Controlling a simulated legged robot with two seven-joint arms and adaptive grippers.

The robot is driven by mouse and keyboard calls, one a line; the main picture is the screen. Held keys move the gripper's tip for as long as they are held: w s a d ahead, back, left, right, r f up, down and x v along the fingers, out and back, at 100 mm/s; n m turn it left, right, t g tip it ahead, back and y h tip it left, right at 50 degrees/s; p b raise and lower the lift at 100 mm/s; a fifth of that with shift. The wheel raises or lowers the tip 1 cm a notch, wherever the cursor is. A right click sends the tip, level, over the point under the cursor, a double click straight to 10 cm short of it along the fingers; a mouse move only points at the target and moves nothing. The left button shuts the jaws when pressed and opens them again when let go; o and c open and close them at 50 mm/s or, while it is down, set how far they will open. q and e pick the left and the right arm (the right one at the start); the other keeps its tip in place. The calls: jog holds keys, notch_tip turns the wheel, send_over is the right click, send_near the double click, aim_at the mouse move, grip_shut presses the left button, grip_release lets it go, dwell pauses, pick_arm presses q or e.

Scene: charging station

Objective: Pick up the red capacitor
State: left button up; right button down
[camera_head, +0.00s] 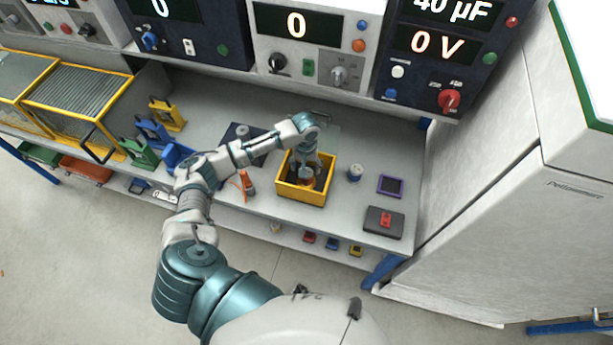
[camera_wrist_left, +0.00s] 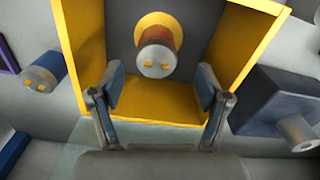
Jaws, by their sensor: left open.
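The red capacitor (camera_wrist_left: 158,48), a reddish-brown cylinder with a grey end and two yellow terminals, stands inside the yellow box (camera_wrist_left: 85,40). In the head view the yellow box (camera_head: 300,196) sits on the workbench, and the capacitor is mostly hidden by my gripper. My left gripper (camera_head: 306,174) reaches down over the box. In the left wrist view its two fingers (camera_wrist_left: 161,85) are apart, with nothing between them. The capacitor shows just beyond the fingertips, centred between them; I cannot tell the exact gap. My right gripper is not in view.
A purple-framed plate (camera_head: 390,186) and a dark case with a red part (camera_head: 384,222) lie farther right. A dark block (camera_wrist_left: 285,97) with a grey cylinder is on the other side. Instruments (camera_head: 300,35) line the back.

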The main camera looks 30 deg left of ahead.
pick_arm(q)
jog(key=shift+d+f, duration=0.15)
jog(key=shift+f, duration=0.05)
notch_tip(320, 180, down, 4)
jog(key=shift+d+f, duration=0.15)
jog(key=shift+f, duration=0.3)
jog(key=shift+a, duration=0.25)
jog(key=c, duration=0.3)
jog(key=shift+d, duration=0.2)
jog(key=c, duration=1.1)
